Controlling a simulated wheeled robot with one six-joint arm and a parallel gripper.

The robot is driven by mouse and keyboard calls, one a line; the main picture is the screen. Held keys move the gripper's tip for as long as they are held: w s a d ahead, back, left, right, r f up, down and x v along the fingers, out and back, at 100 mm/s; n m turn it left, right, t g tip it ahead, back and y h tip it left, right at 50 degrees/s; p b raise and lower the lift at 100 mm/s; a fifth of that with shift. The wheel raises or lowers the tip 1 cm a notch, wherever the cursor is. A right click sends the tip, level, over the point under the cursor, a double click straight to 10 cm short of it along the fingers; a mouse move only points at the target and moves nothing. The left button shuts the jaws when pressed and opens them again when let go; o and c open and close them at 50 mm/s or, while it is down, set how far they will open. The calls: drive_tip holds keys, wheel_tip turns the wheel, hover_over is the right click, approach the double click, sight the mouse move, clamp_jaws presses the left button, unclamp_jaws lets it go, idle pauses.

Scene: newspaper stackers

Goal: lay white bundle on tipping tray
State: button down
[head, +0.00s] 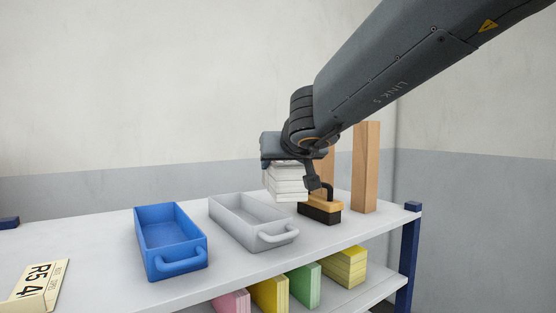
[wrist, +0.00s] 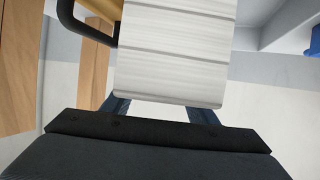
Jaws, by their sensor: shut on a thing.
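The white bundle (head: 285,184) is a block of several pale layers. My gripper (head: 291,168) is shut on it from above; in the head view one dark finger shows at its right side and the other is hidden. In the wrist view the white bundle (wrist: 175,52) fills the upper middle, between the fingers. It hangs beside the far right end of the grey tray (head: 222,228), left of the tan and black block; I cannot tell its exact height. A blue tray (head: 178,268) stands farther left. Which tray is the tipping one I cannot tell.
A tan and black block (head: 321,214) with a black handle stands right of the grey tray, by tall wooden posts (head: 366,168). Coloured bundles (head: 306,287) sit on the shelf below. A blue post (head: 409,255) edges the table's right. A sign (head: 40,287) lies left.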

sight(293, 168)
drive_tip(key=s, duration=0.2)
drive_tip(key=s+d+p, duration=0.1)
drive_tip(key=s, duration=0.4)
drive_tip(key=shift+s+d+r+p, duration=0.25)
drive_tip(key=shift+p, duration=0.1)
drive_tip(key=s+p, duration=0.1)
drive_tip(key=p, duration=0.1)
drive_tip(key=s+p, duration=0.2)
drive_tip(key=p, duration=0.1)
drive_tip(key=shift+s+d+p, duration=0.3)
drive_tip(key=shift+d, duration=0.1)
drive_tip(key=shift+s+p, duration=0.35)
drive_tip(key=shift+p, duration=0.2)
drive_tip(key=shift+s+d+f, duration=0.1)
